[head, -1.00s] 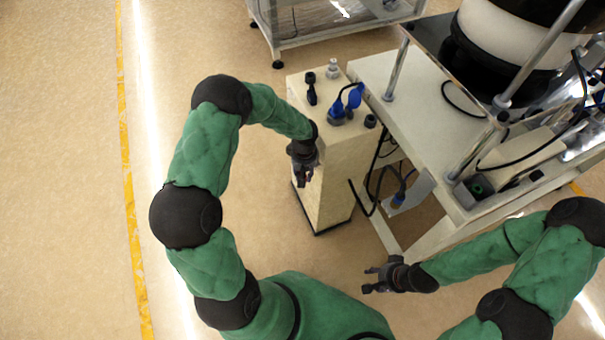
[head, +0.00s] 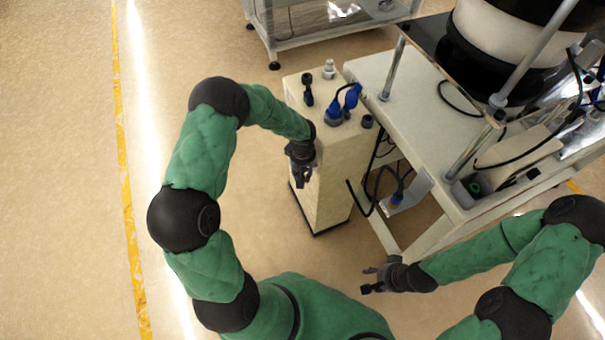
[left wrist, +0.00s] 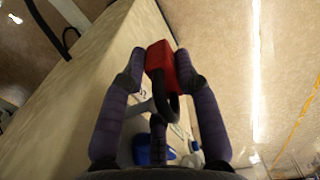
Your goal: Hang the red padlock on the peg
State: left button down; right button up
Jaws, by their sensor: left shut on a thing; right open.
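The red padlock (left wrist: 162,57) is between the two fingertips of my left gripper (left wrist: 160,72) in the left wrist view. Its dark shackle (left wrist: 170,102) points down the picture, towards the palm. In the head view my left gripper (head: 303,178) is in front of the pale cabinet's near side, and the padlock cannot be made out there. A short grey bar (left wrist: 142,107) shows beside the shackle in the left wrist view; I cannot tell whether it is the peg or whether they touch. My right gripper (head: 371,280) is open and empty, low over the floor.
The pale cabinet (head: 328,195) has blue connectors (head: 343,105) and dark fittings on top. A machine table (head: 410,95) with a bowl feeder stands to its right, with black cables hanging between them. The floor to the left is clear.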

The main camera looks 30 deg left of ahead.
pick_arm(q)
jog(key=shift+s+a+r, duration=0.25)
jog(key=shift+s+a, duration=0.45)
jog(key=shift+s, duration=0.15)
dwell(1.1)
jog(key=shift+w+d+b, duration=0.45)
jog(key=shift+w+d, duration=0.35)
jog(key=shift+w, duration=0.15)
dwell(1.0)
jog(key=shift+s+a, duration=0.1)
jog(key=shift+a, duration=0.05)
jog(key=s+a, duration=0.4)
jog(key=s, duration=0.1)
jog(key=shift+a, duration=0.15)
dwell(1.2)
dwell(0.6)
jog(key=w+d+r+m+p, duration=0.2)
jog(key=d+r+m+p, duration=0.3)
jog(key=d+r+m, duration=0.5)
notch_tip(320, 180, up, 5)
jog(key=shift+d+r, duration=0.1)
jog(key=shift+d, duration=0.7)
